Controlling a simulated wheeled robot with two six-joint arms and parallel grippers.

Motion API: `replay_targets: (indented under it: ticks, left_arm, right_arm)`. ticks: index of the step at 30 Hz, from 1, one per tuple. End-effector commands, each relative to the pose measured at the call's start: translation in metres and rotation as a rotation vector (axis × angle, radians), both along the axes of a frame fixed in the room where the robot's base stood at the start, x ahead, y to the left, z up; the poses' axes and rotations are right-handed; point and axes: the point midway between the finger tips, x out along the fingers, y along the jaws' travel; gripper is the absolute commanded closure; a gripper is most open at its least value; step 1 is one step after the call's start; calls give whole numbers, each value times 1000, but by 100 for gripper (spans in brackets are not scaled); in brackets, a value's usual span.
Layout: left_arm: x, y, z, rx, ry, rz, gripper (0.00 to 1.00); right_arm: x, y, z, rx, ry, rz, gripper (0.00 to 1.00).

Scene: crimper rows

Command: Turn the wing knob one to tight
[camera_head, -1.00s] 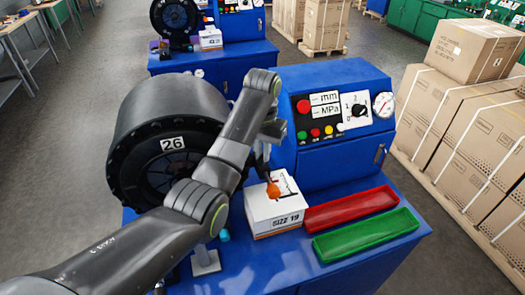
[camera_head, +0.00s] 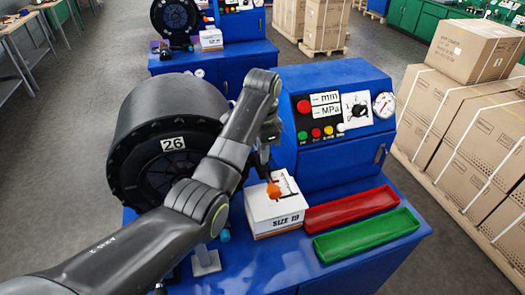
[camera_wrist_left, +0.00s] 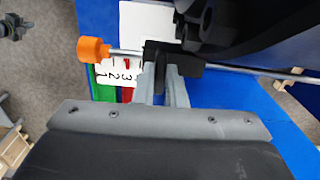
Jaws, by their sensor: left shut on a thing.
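A dark wing-like part (camera_wrist_left: 160,62), which looks like the wing knob, sits on a thin metal rod with an orange end cap (camera_wrist_left: 92,50) in the left wrist view. My left gripper (camera_wrist_left: 164,88) is shut on this part, with its two grey fingers either side of it. In the head view the left gripper (camera_head: 262,168) is beside the big black machine head marked 26 (camera_head: 172,144), just above the white box. The orange cap (camera_head: 273,190) shows there too. My arm hides most of the knob, so its turn angle cannot be told. The right gripper is not in view.
The white SIZE 19 box (camera_head: 276,215) stands on the blue bench, close below the gripper. A red tray (camera_head: 350,208) and a green tray (camera_head: 368,235) lie to its right. A blue control panel (camera_head: 335,105) rises behind. Stacked cartons (camera_head: 475,120) stand further right.

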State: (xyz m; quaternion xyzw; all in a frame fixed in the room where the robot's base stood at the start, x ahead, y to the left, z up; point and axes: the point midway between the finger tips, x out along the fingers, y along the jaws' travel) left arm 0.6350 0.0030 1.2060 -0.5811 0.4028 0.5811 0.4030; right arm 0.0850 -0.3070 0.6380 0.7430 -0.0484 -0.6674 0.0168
Motion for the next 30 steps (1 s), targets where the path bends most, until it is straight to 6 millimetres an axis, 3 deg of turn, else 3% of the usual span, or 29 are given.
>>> replay_targets:
  ticks: [20,21,25,30]
  left_arm:
    - [1,-2,2,-4,-6,-63,100]
    - [1,-2,2,-4,-6,-63,85]
    - [0,-1,1,-3,-4,-62,68]
    - [0,-1,1,-2,-2,-60,67]
  right_arm:
    - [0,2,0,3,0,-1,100]
    - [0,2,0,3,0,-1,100]
    - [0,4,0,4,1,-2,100]
    - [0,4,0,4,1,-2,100]
